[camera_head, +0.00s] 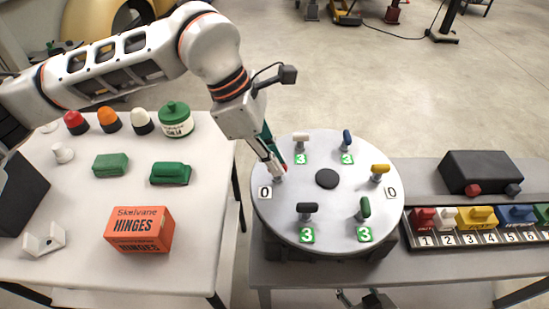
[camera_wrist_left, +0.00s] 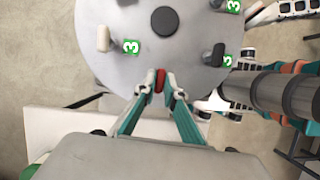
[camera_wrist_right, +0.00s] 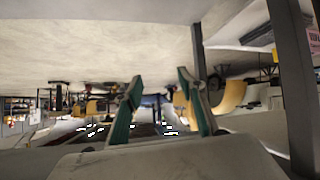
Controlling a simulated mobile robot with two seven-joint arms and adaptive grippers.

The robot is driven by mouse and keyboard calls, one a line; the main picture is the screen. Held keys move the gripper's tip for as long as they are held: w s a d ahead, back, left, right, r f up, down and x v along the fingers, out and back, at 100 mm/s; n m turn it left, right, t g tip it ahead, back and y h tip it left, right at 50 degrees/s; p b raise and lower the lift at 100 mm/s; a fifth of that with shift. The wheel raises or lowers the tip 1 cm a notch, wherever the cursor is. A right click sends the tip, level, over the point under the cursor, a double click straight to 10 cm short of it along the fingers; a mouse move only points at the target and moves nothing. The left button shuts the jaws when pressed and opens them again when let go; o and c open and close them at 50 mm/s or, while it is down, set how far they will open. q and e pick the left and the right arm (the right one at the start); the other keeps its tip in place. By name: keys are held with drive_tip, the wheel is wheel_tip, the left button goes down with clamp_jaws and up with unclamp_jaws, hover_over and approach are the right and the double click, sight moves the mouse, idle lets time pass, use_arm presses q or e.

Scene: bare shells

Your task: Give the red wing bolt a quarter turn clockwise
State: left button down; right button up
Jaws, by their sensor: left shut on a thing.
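A round grey plate (camera_head: 326,232) carries several wing bolts around a dark central knob (camera_head: 327,179). The red wing bolt (camera_wrist_left: 160,80) is between the fingertips of my left gripper (camera_wrist_left: 160,78), which is shut on it; fingers cover most of it. In the head view my left gripper (camera_head: 278,172) reaches down to the plate's left side, beside a white label "0" (camera_head: 265,192). The white (camera_head: 301,138), blue (camera_head: 347,139), black (camera_head: 307,208) and green (camera_head: 364,207) bolts have green "3" labels. My right gripper (camera_wrist_right: 160,85) is open and empty.
The left table (camera_head: 70,195) holds an orange hinges box (camera_head: 139,229), green blocks, a green-lidded jar (camera_head: 175,120) and coloured domes. On the right are a dark box (camera_head: 480,170) and a numbered rack (camera_head: 470,238) of coloured pieces. A gap separates the tables.

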use_arm(q)
drive_tip(key=m, duration=0.2)
drive_tip(key=m+g, duration=0.1)
drive_tip(key=m, duration=0.1)
drive_tip(key=shift+w+y+b, duration=0.2)
drive_tip(key=shift+y+b, duration=0.1)
drive_tip(key=shift+b, duration=0.05)
drive_tip(key=m+g, duration=0.1)
drive_tip(key=m, duration=0.1)
drive_tip(key=m+y, duration=0.1)
drive_tip(key=m, duration=0.1)
drive_tip(key=shift+d+g, duration=0.15)
drive_tip(key=shift+g, duration=0.25)
drive_tip(key=m+g+y, duration=0.1)
drive_tip(key=m, duration=0.4)
drive_tip(key=shift+w+d+b, duration=0.1)
drive_tip(key=shift+b, duration=0.25)
drive_tip(key=shift+r+m+y, duration=0.1)
drive_tip(key=shift+m+y, duration=0.7)
drive_tip(key=shift+m, duration=0.8)
drive_tip(key=shift+m, duration=0.3)
drive_tip(key=c, duration=2.1)
unclamp_jaws()
